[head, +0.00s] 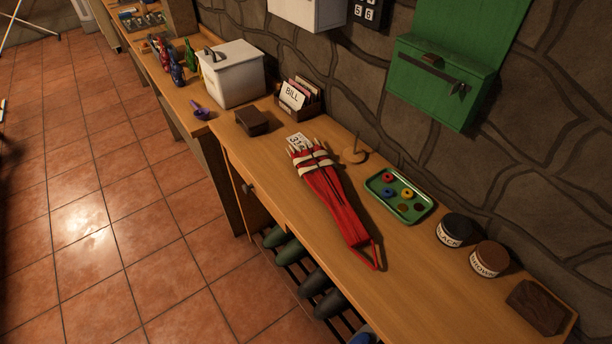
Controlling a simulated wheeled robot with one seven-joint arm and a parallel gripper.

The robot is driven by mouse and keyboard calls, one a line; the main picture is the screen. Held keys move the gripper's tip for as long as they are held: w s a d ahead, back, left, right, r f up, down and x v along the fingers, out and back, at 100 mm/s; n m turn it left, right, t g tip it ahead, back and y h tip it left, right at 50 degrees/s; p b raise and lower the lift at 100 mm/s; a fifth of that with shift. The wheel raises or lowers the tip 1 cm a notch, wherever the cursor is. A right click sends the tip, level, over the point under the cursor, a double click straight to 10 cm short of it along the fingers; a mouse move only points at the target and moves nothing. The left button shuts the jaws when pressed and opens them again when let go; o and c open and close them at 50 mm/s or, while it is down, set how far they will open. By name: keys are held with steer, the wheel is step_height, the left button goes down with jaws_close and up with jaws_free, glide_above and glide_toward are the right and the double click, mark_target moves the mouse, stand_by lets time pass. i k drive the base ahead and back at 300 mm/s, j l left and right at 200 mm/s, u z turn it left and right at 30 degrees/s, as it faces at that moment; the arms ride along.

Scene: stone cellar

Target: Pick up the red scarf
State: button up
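The red scarf (337,204) lies lengthwise on the wooden bench (262,164), near the middle of the head view. It has cream bands and pale fringe-like tips at its upper left end. It narrows toward the lower right, where it forms a thin loop. A white number card (297,140) lies at or just behind its fringed end; I cannot tell whether they touch. My gripper is not in view, and nothing is seen holding the scarf.
A wooden peg stand (355,155) and a green tray (374,189) with coloured rings are right of the scarf. Two jars (455,231) (489,260) and a brown block (537,308) stand farther right. A brown box (252,121) is to the left. A green wall box (440,80) hangs above. Tiled floor is open at left.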

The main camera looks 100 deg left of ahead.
mark_target(315, 164)
steer(key=u, duration=2.8)
